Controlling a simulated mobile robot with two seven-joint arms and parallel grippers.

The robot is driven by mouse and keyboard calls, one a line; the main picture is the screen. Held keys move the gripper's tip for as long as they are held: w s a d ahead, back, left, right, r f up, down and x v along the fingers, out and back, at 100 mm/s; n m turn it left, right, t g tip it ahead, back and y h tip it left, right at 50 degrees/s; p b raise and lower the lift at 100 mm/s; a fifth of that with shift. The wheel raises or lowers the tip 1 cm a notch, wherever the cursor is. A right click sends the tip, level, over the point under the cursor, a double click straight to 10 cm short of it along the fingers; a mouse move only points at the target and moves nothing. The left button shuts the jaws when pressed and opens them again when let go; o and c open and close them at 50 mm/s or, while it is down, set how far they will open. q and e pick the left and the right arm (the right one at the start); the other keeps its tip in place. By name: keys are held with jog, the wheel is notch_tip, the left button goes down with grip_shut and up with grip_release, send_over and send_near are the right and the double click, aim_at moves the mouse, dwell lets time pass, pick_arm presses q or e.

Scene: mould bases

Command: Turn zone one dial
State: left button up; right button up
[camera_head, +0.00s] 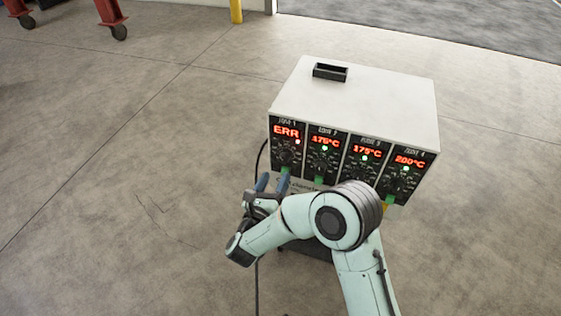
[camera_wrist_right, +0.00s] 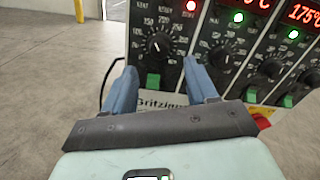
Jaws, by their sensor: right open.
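The zone one dial (camera_head: 286,157) is a black knob on the leftmost panel of a white control box (camera_head: 365,95). Its display (camera_head: 286,131) reads ERR in red, with a pinkish-white light beside it. In the right wrist view the dial (camera_wrist_right: 158,45) shows a white pointer and printed numbers around it, with a red light above right. My right gripper (camera_head: 273,180) is open with blue fingers, just below and in front of the dial. In the right wrist view its fingertips (camera_wrist_right: 158,72) stand apart below the dial, with a green switch between them, and hold nothing. My left gripper is out of view.
Three more panels sit to the right, with displays reading 175°C (camera_head: 325,141), 175°C (camera_head: 369,152) and 200°C (camera_head: 410,161), and green lights. A small black tray (camera_head: 330,72) lies on the box top. Open concrete floor (camera_head: 120,150) lies left.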

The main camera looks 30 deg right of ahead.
aim_at(283, 160)
jog(key=x, duration=0.7)
jog(key=shift+w+d, duration=0.2)
jog(key=shift+w, duration=0.1)
jog(key=c, duration=1.1)
